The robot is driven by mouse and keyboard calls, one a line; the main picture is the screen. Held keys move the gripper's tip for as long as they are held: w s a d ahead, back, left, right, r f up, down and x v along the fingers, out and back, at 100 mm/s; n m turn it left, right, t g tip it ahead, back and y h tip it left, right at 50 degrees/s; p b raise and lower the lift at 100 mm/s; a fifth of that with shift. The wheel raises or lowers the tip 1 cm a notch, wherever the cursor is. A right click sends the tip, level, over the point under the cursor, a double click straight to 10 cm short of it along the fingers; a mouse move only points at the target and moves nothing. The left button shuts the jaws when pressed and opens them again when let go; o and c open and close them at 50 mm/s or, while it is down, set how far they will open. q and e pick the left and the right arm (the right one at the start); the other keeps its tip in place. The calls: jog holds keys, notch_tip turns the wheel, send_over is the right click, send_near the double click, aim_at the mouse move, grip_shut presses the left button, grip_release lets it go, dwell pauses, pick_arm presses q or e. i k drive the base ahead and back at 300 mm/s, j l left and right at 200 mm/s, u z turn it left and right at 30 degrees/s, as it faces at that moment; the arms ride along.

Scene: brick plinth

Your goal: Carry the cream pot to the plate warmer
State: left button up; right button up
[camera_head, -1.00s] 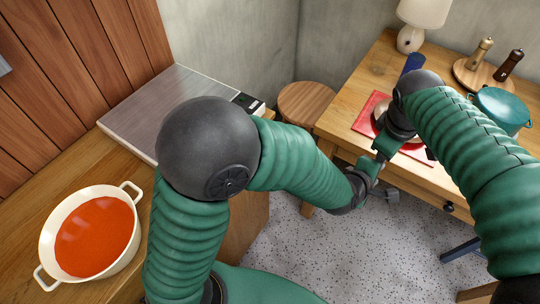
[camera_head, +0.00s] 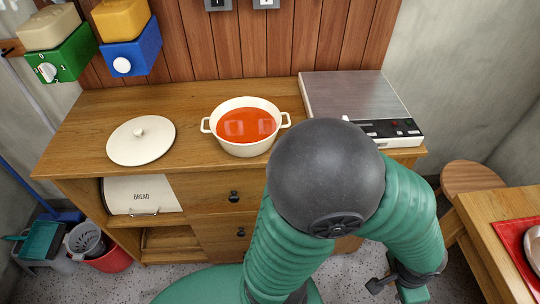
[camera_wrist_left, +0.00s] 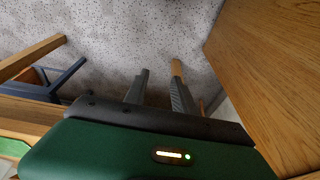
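The cream pot (camera_head: 246,147) stands upright on the wooden sideboard in the head view, with two loop handles and orange-red soup inside. Its cream lid (camera_head: 141,141) lies on the sideboard to its left. The plate warmer (camera_head: 345,96), a flat steel-topped unit with a dark control panel, sits at the sideboard's right end. My left gripper (camera_head: 381,284) is low, in front of the sideboard and to the right of the pot, well away from it. In the left wrist view its fingers (camera_wrist_left: 159,92) are apart with nothing held between them. My right gripper is out of view.
The sideboard top (camera_head: 88,119) is clear around the pot, with a narrow gap to the warmer. A wooden stool (camera_head: 474,177) and a table (camera_head: 485,215) stand at the right. Green and blue dispensers (camera_head: 132,55) hang at upper left. A red bin (camera_head: 110,257) stands below left.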

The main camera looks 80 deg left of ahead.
aim_at(352, 92)
jog(key=l+u, duration=0.2)
jog(key=u, duration=1.95)
jog(key=i+j+u, duration=0.1)
jog(key=u, duration=0.3)
jog(key=i+u, duration=0.4)
jog(key=k, duration=0.1)
